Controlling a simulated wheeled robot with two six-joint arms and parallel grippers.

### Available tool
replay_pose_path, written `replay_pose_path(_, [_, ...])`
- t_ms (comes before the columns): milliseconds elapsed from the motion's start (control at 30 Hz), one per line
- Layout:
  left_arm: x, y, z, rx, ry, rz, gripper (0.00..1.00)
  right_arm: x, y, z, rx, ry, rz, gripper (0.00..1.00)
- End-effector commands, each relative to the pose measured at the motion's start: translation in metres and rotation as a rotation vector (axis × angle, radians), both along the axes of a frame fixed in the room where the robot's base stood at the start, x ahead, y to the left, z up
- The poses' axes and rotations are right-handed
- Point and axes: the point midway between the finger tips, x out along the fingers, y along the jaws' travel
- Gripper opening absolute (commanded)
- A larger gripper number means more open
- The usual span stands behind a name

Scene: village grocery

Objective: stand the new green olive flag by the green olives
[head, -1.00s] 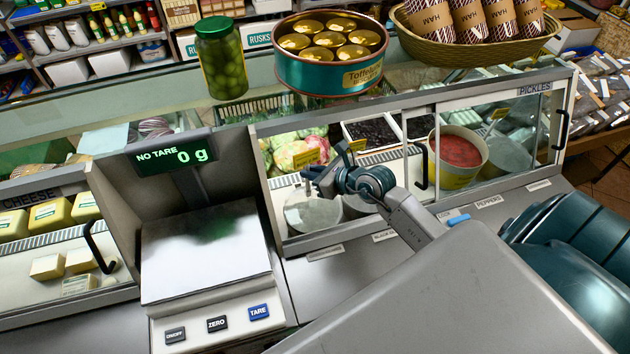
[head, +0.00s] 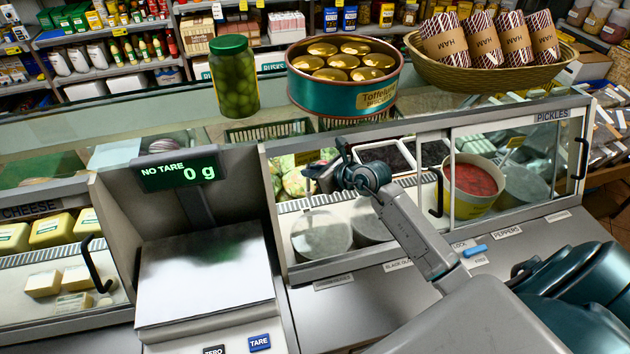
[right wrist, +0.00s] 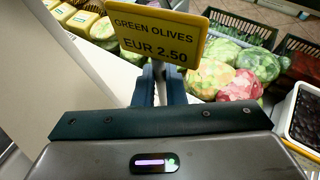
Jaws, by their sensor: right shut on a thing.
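The flag (right wrist: 158,38) is a yellow-framed card with dark lettering, "GREEN OLIVES EUR 2.50", upright in the right wrist view. My right gripper (right wrist: 160,82) is shut on its lower part. In the head view this gripper (head: 318,172) is at the open front of the pickles case, above a round grey-topped tub (head: 320,236). The flag is hard to make out there. A second grey-topped tub (head: 371,224) stands right of the first; I cannot tell what either holds. A jar of green olives (head: 235,82) stands on the counter top. My left gripper is out of view.
Sliding glass with a black handle (head: 436,192) closes the case's right side, before a tub of red food (head: 472,187). A scale (head: 205,275) stands left. A toffee tin (head: 340,88) and ham basket (head: 440,78) stand above. Wrapped vegetables (right wrist: 215,62) lie beyond the flag.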

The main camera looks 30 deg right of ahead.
Motion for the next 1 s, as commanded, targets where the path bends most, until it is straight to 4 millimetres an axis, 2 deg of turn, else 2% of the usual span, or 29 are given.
replay_pose_path(33, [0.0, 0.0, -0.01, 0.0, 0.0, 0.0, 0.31, 0.003, -0.001, -0.009, 0.001, 0.0, 0.0, 0.0])
replay_pose_path(533, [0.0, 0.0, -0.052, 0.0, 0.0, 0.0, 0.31, 0.028, -0.007, -0.046, 0.0, -0.001, -0.001, 0.0])
replay_pose_path(1000, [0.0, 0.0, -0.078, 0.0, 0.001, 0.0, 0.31, 0.027, -0.007, -0.082, 0.0, 0.001, 0.0, 0.0])
